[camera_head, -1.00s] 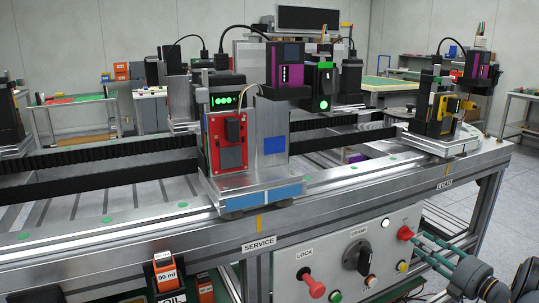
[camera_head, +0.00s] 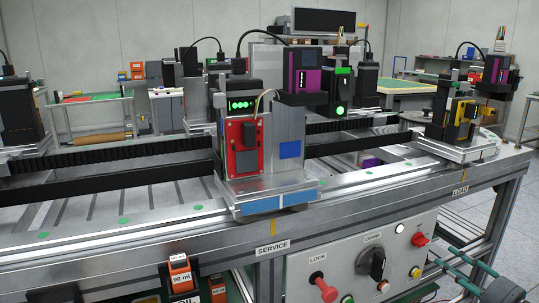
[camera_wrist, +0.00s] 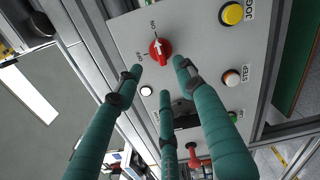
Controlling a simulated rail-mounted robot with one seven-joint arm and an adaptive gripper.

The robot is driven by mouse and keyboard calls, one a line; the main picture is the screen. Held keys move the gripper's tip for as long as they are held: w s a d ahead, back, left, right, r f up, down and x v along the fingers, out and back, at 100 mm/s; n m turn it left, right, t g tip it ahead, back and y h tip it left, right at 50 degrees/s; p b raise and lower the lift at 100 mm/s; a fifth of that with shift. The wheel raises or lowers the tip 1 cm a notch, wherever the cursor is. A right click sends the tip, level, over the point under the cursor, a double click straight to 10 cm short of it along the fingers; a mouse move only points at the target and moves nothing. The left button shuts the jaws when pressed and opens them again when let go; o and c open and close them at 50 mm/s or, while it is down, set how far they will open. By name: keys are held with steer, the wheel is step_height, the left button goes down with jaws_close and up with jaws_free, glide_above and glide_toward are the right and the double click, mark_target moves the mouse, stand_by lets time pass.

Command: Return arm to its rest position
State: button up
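My gripper (camera_wrist: 160,85) has several teal fingers with dark joints, spread apart with nothing between them. In the head view, the gripper (camera_head: 462,264) is at the lower right, partly cut off by the frame edge, in front of the control panel's right side. The red rotary switch (camera_wrist: 160,50) shows beyond the fingertips in the wrist view, with its white pointer toward the label that looks like ON. In the head view the red switch (camera_head: 420,240) is left of and above the fingers, which look apart from it. Most of my arm is out of view.
The control panel (camera_head: 345,258) carries a red LOCK knob (camera_head: 322,287), a black CRANK knob (camera_head: 377,262) and several buttons. The rail frame (camera_head: 130,247) runs above it, bearing a carriage (camera_head: 270,192) at SERVICE. Floor is open at the right.

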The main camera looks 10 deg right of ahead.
steer(key=s+d+f+m+g+h, duration=0.25)
steer(key=d+f+m+h, duration=0.3)
steer(key=d+m, duration=0.35)
steer(key=s+d+f+m+g+h, duration=0.25)
steer(key=d+f+m+h, duration=0.3)
steer(key=d+m, duration=0.3)
steer(key=s+f+m+g, duration=0.8)
steer(key=s+f+m, duration=0.4)
steer(key=s+m, duration=0.15)
steer(key=s+a+f+m+g+y, duration=0.1)
steer(key=s+a+m+g+y, duration=0.2)
steer(key=a, duration=0.4)
steer(key=s+a+f+m+g+y, duration=0.1)
steer(key=s+a+f+m+y, duration=0.15)
steer(key=s+a+m, duration=0.45)
steer(key=w+a+r+m+y+b, duration=0.1)
steer(key=w+a+r+y+b, duration=0.1)
steer(key=a, duration=1.1)
steer(key=w+a+r+m+y+b, duration=0.1)
steer(key=w+a+r+y, duration=0.2)
steer(key=a, duration=1)
steer(key=shift+w+r+m+b, duration=0.3)
steer(key=shift+w+r+b, duration=0.15)
steer(key=shift+r, duration=0.65)
